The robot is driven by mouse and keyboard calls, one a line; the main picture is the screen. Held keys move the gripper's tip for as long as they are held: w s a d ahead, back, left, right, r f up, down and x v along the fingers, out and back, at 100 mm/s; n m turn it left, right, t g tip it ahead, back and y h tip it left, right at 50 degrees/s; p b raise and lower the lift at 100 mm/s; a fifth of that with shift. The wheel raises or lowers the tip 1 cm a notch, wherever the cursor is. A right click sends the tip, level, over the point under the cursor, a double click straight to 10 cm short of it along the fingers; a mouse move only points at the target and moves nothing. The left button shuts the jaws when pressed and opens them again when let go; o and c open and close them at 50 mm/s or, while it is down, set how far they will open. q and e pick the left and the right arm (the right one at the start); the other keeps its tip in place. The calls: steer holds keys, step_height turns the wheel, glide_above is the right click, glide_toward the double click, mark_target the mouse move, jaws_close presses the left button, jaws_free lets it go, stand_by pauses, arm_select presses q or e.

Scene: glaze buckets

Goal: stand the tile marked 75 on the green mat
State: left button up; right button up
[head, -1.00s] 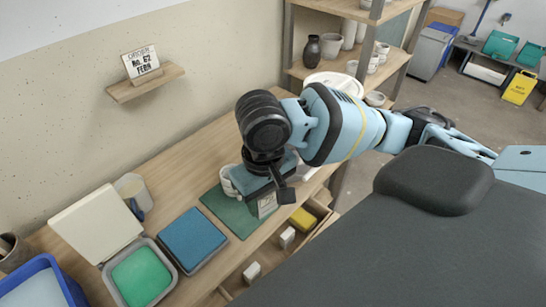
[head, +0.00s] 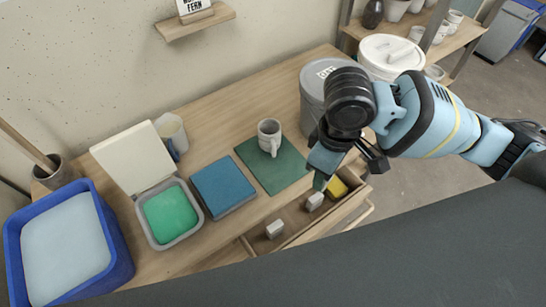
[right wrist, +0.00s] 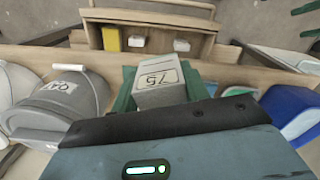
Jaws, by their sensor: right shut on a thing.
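The tile marked 75 (right wrist: 162,84) is a pale grey block; in the right wrist view its marked face shows just beyond my right gripper. My right gripper (head: 322,172) is shut on it; in the head view the gripper hides most or all of the tile. There the gripper hangs right of the green mat (head: 290,168), near the counter's front edge and the open drawer. The mat lies flat, with a grey mug (head: 269,134) standing on its back part. My left gripper is not in view.
A grey lidded bucket (head: 313,92) stands close behind my right gripper, a white bucket (head: 391,52) beyond it. Left of the mat lie a blue square (head: 222,185), an open green-filled tray (head: 170,213) and a blue tub (head: 65,245). The open drawer (head: 292,232) holds pale blocks and a yellow one.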

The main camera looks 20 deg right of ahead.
steer(key=a+f+n+b, duration=0.1)
steer(key=a+f+n, duration=0.45)
steer(key=n, duration=0.85)
steer(key=n+b, duration=0.3)
steer(key=n, duration=1.5)
glide_above(283, 180)
step_height(283, 180, down, 11)
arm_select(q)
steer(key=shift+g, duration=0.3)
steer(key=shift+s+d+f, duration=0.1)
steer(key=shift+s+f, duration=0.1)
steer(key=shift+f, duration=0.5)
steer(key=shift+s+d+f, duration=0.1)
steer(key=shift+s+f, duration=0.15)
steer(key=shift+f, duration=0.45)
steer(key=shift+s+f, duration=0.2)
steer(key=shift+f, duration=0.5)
arm_select(e)
steer(key=shift+d+f, duration=0.1)
steer(key=shift+f, duration=1.65)
steer(key=shift+f, duration=0.15)
steer(key=o, duration=0.6)
steer(key=shift+f, duration=0.1)
steer(key=o, duration=0.5)
steer(key=shift+c, duration=0.2)
